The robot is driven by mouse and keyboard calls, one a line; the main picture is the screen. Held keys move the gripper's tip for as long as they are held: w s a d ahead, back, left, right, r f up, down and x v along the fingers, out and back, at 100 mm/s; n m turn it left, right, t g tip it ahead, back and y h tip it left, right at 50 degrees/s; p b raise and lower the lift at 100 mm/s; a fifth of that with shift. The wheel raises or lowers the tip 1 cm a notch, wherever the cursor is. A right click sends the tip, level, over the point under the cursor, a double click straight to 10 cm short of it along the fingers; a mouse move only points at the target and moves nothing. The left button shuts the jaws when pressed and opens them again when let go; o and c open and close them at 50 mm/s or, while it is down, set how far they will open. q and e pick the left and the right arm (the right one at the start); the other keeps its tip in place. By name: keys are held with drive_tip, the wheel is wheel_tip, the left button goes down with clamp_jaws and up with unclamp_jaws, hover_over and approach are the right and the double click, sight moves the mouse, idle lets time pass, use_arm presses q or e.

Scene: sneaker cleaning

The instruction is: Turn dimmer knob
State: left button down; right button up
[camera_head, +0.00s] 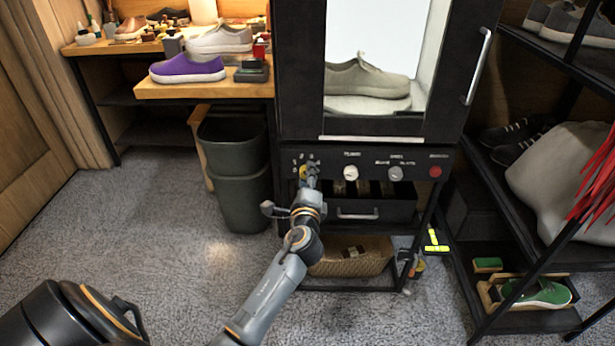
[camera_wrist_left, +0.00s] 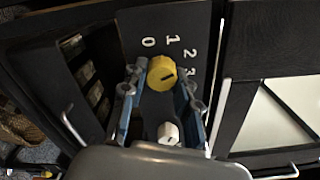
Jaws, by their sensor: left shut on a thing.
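The yellow dimmer knob (camera_wrist_left: 161,72) sits on the black panel, with white numbers 0, 1, 2 and 3 around it in the left wrist view. My left gripper (camera_wrist_left: 162,78) is shut on it, with one blue-grey finger on each side. A dark mark shows on the knob's face, but I cannot tell which number it points to. In the head view, my left gripper (camera_head: 309,178) reaches up to the left end of the panel, and the yellow knob (camera_head: 303,172) is partly hidden behind it. My right gripper is not in view.
On the same panel are a white knob (camera_head: 350,173), a grey knob (camera_head: 395,174) and a red button (camera_head: 435,172). Above is a lit cabinet with a grey sneaker (camera_head: 367,79). A dark bin (camera_head: 238,200) stands left of the cabinet. A shoe rack is at right.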

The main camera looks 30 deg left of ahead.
use_arm(q)
drive_tip(key=c, duration=1)
unclamp_jaws()
drive_tip(key=v, duration=1.2)
